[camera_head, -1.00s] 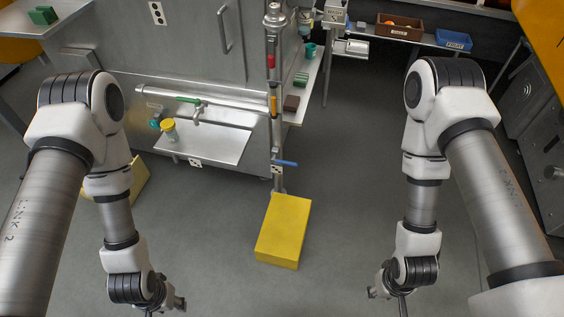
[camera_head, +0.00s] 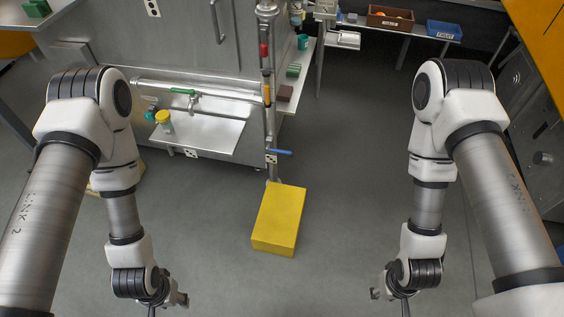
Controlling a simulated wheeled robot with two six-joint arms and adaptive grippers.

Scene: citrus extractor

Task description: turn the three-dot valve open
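Several valve handles show on the steel machine: a green lever (camera_head: 183,91) on the horizontal pipe, and a red handle (camera_head: 264,50), an orange handle (camera_head: 267,95) and a blue lever (camera_head: 280,152) on the upright pipe. A small dotted plate (camera_head: 271,159) is by the blue lever, another (camera_head: 190,153) is under the steel shelf, and a third (camera_head: 153,8) is on the cabinet. The dots are too small to count surely. My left gripper (camera_head: 182,299) and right gripper (camera_head: 376,294) hang low near the front, far from all handles; their fingers are too small to read.
A yellow block (camera_head: 279,219) stands on the floor before the upright pipe. The steel shelf (camera_head: 222,138) juts out, with a yellow-lidded jar (camera_head: 163,121) on it. A brown crate (camera_head: 390,18) and blue bin (camera_head: 444,30) are at the back. Floor between the arms is mostly clear.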

